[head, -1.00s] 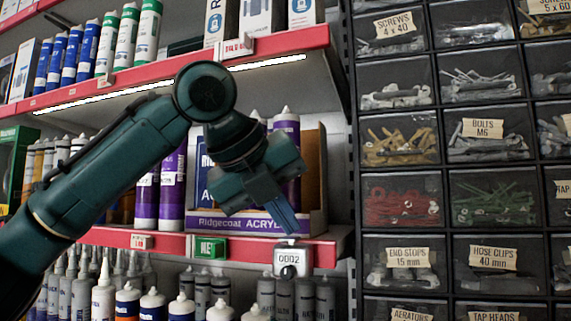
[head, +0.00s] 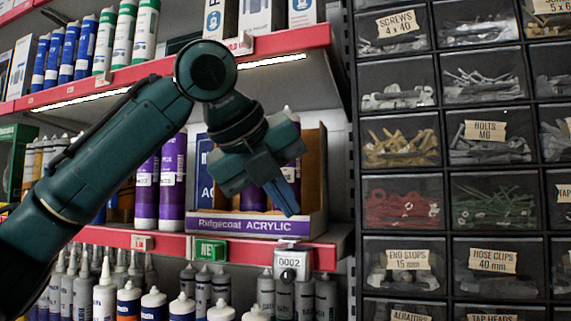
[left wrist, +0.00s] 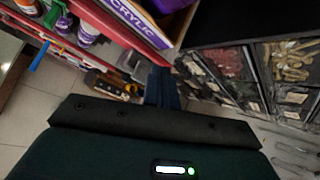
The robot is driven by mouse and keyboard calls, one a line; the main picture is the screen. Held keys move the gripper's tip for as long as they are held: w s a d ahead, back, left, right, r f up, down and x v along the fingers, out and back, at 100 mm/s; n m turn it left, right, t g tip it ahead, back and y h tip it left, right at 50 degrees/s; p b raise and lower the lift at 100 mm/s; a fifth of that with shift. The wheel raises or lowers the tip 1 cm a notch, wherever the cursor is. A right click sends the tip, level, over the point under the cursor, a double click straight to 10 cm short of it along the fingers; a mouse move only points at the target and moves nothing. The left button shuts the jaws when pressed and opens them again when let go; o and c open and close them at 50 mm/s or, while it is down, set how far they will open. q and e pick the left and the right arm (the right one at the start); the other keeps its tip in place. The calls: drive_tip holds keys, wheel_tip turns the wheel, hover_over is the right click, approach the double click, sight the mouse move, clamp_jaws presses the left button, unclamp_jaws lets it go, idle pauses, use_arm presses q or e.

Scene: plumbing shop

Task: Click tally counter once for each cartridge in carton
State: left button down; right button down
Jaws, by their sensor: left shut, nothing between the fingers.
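The tally counter (head: 290,263) hangs on the red shelf edge in the head view, with a white display that reads 0002 and a dark round part below. The open-topped carton (head: 255,225), marked Ridgecoat ACRYLIC, stands on the shelf above it. At least one purple cartridge (head: 291,172) shows inside the carton; my gripper and the carton front hide the rest. My left gripper (head: 291,214) is shut and empty, its blue fingertips pointing down in front of the carton, above and apart from the counter. The fingers also show in the left wrist view (left wrist: 162,88). My right gripper is not in view.
Purple cartridges (head: 173,180) stand left of the carton, outside it. A green tag (head: 210,249) sits on the shelf edge left of the counter. Grey and white tubes (head: 104,290) fill the shelf below. A rack of clear drawers (head: 402,200) stands to the right.

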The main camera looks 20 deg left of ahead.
sight(284, 239)
use_arm(q)
drive_tip(key=shift+r, duration=2.55)
